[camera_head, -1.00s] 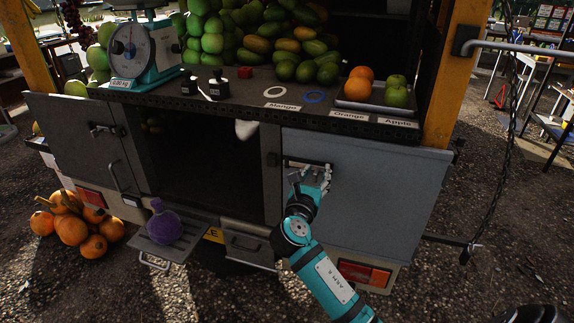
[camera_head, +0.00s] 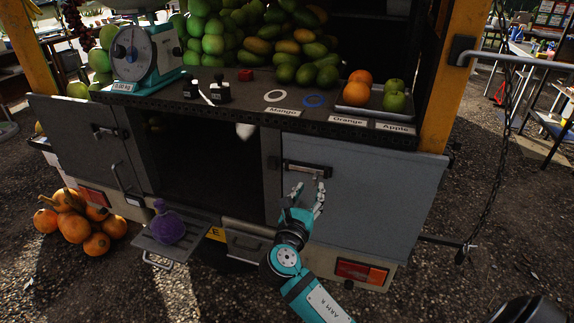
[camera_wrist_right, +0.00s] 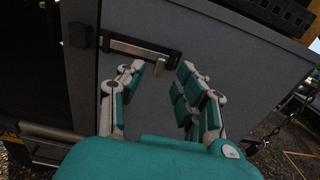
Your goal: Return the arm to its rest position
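My right gripper (camera_head: 307,193) is open and empty in the head view, just below and in front of the handle (camera_head: 307,168) of the truck's right grey door (camera_head: 385,190). It stands apart from the handle. In the right wrist view the open fingers (camera_wrist_right: 157,95) point at the door (camera_wrist_right: 232,75), with a gap between them, and the handle (camera_wrist_right: 140,50) lies beyond them. My left gripper is in neither view.
The left door (camera_head: 75,140) stands open beside a dark compartment (camera_head: 200,170). A purple sack-like object (camera_head: 167,224) sits on a step (camera_head: 180,250). Pumpkins (camera_head: 75,218) lie on the ground at left. The counter above holds a scale (camera_head: 145,55), fruit and a tray (camera_head: 375,104).

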